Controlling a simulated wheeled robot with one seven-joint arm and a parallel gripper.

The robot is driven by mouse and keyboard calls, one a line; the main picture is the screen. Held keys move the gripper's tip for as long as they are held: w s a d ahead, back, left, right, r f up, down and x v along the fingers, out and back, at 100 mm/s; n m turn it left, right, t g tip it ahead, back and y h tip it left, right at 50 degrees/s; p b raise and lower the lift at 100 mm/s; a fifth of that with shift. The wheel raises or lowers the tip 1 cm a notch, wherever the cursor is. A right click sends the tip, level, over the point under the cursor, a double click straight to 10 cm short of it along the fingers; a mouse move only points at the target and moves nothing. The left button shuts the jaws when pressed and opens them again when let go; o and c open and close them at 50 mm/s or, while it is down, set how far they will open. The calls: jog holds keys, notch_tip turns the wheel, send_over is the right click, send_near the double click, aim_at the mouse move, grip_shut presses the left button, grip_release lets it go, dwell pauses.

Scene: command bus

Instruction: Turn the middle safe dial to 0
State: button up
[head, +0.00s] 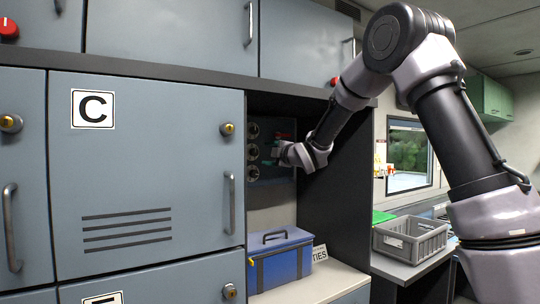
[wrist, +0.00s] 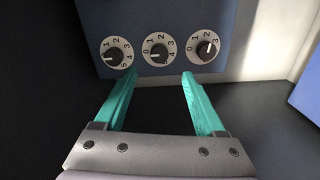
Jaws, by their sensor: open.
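The safe's dark blue panel (head: 268,128) sits in the recess right of door C. It carries three round dials, stacked in the head view and in a row in the wrist view. The middle dial (wrist: 158,49) has a dark knob on a white numbered ring; it also shows in the head view (head: 252,151). Its pointer is too small to read surely. My gripper (wrist: 158,74) is open and empty, its teal fingers apart. In the wrist view the tips lie just below the middle dial, one to each side, seemingly not touching it. The outer dials are the left (wrist: 116,51) and right (wrist: 203,47).
A blue case (head: 281,262) stands on the shelf below the panel. Cabinet door C (head: 150,190) closes off the left side; a dark partition (head: 340,190) bounds the recess on the right. A grey crate (head: 410,240) stands beyond it.

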jog(key=shift+s+d, duration=0.3)
jog(key=shift+s, duration=0.15)
jog(key=s+d+r+m+g+h, duration=0.1)
jog(key=s+d+m+h, duration=0.1)
jog(key=s+d+m, duration=0.4)
jog(key=s+d+r+m+h, duration=0.1)
jog(key=s+d+m+h, duration=0.15)
jog(key=d, duration=0.55)
jog(key=s+d+m+g+h, duration=0.1)
jog(key=s+d+m+h, duration=0.3)
jog(key=d, duration=0.3)
jog(key=s+d+f+m+g, duration=0.2)
jog(key=s+m, duration=0.3)
jog(key=s, duration=0.4)
jog(key=s+d+f+m+g, duration=0.2)
jog(key=s+f+m, duration=0.1)
jog(key=s, duration=0.6)
jog(key=s+d+f+m+g, duration=0.2)
jog(key=s+m, duration=0.4)
jog(key=s, duration=0.4)
jog(key=shift+d+f+m+y, duration=0.35)
jog(key=shift+f, duration=0.25)
